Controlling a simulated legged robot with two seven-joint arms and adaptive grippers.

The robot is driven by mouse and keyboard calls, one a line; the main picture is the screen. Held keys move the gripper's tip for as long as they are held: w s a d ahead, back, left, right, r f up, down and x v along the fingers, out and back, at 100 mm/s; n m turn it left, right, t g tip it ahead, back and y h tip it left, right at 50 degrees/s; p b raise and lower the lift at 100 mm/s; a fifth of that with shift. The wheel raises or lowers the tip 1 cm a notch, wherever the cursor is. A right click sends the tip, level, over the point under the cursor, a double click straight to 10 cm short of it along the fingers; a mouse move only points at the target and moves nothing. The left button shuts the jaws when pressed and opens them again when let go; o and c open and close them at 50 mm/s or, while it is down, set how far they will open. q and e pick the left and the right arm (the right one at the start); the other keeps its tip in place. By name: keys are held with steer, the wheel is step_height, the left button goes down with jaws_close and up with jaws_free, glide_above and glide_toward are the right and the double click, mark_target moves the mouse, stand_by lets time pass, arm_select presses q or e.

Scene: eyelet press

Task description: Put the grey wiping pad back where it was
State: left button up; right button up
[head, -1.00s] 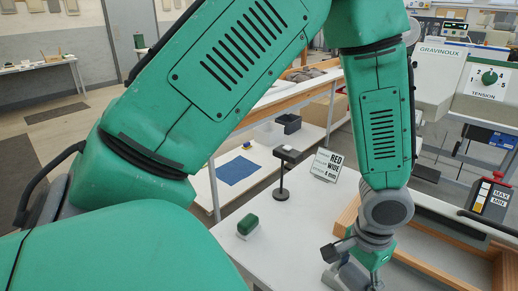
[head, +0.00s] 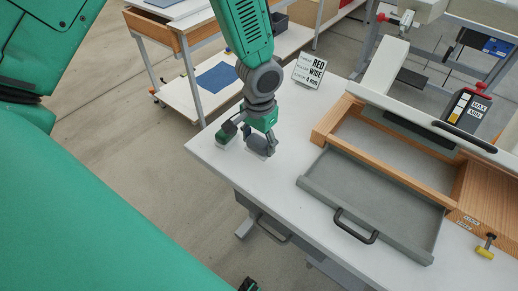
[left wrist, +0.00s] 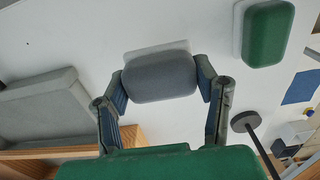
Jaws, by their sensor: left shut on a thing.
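The grey wiping pad (left wrist: 160,77) is between the two fingertips of my left gripper (left wrist: 162,84) in the left wrist view. The gripper is shut on it. A pale edge shows behind the pad against the white top. In the head view my left gripper (head: 246,140) points down over the left corner of the white table (head: 285,190), with the grey pad (head: 262,144) low at the surface. I cannot tell whether the pad touches the table. My right gripper is not clearly in view.
A green pad with a pale base (left wrist: 268,32) lies close beside. A round-footed stand (left wrist: 245,121) is near the right finger in the left wrist view. A grey tray with a handle (head: 375,205) and a wooden frame (head: 400,160) take up the table's right. A sign (head: 310,70) stands behind.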

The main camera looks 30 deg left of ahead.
mark_target(259, 151)
arm_select(q)
step_height(259, 151, down, 3)
steer(key=shift+s+d+r, duration=0.1)
steer(key=shift+r, duration=0.1)
steer(key=shift+f, duration=0.35)
steer(key=o, duration=1.1)
steer(key=shift+f, duration=0.1)
step_height(259, 151, up, 12)
steer(key=shift+r+p, duration=0.15)
steer(key=shift+p, duration=0.3)
